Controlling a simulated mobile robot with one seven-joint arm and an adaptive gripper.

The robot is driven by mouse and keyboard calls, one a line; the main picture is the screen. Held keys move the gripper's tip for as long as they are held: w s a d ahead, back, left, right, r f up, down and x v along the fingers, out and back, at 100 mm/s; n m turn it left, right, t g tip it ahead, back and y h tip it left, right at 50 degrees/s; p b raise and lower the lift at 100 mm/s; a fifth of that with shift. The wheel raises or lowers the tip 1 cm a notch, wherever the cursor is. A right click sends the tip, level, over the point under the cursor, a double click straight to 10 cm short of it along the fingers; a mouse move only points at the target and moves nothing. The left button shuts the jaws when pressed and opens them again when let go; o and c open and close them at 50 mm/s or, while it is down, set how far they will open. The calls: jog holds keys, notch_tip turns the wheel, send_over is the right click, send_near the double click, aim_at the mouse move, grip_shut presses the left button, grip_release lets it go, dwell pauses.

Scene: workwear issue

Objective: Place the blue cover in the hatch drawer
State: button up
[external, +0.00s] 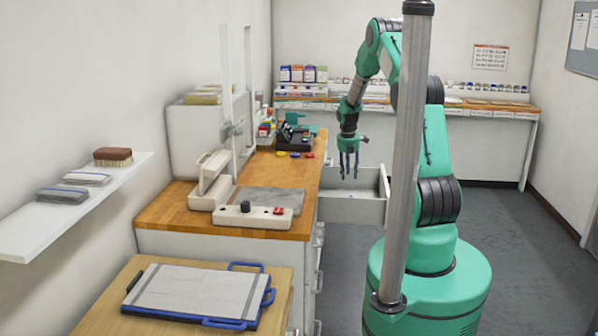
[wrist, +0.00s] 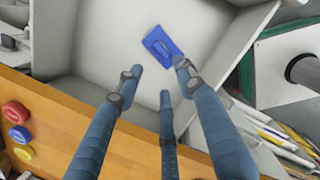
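The blue cover (wrist: 162,45) is a small flat blue piece with a paler patch. In the wrist view it appears to lie tilted on the floor of the open white drawer (wrist: 95,40), clear of the walls. The drawer also shows in the external view (external: 352,211), pulled out from the counter's right side; its inside is mostly hidden there. My gripper (external: 348,172) points down over the drawer. In the wrist view its three fingers (wrist: 160,78) are spread with nothing between them, and the cover lies just beyond the fingertips.
Red, yellow and blue caps (wrist: 17,134) sit on the wooden counter (external: 165,215) beside the drawer. A white press-like device (external: 255,218) stands on the counter. A blue-handled tray (external: 200,290) is on the front table. A grey post (external: 408,150) partly blocks the external view.

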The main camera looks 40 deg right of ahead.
jog(key=s+a+r+m+t, duration=0.1)
jog(key=s+a+r+m, duration=0.3)
jog(key=a+r, duration=0.5)
jog(key=s+a+r+m+t, duration=0.1)
jog(key=s+a+r+m, duration=0.2)
jog(key=a+r, duration=0.55)
jog(key=s+a+r+m, duration=0.4)
jog(key=a+r, duration=0.1)
jog(key=r, duration=0.8)
jog(key=s+a+r+m+t, duration=0.1)
jog(key=s+a+r+m, duration=0.1)
jog(key=s+a, duration=0.3)
jog(key=s+a+r+m+t+y, duration=0.1)
jog(key=s+a+r+m, duration=0.2)
jog(key=s, duration=0.9)
jog(key=s+a+r+m+t, duration=0.1)
jog(key=s+a+r+m, duration=0.1)
jog(key=s+a+m, duration=0.4)
jog(key=s+a, duration=0.2)
jog(key=s, duration=0.1)
jog(key=shift+s+a+r+y, duration=0.25)
jog(key=shift+s+a+y, duration=0.05)
jog(key=shift+s+a, duration=0.05)
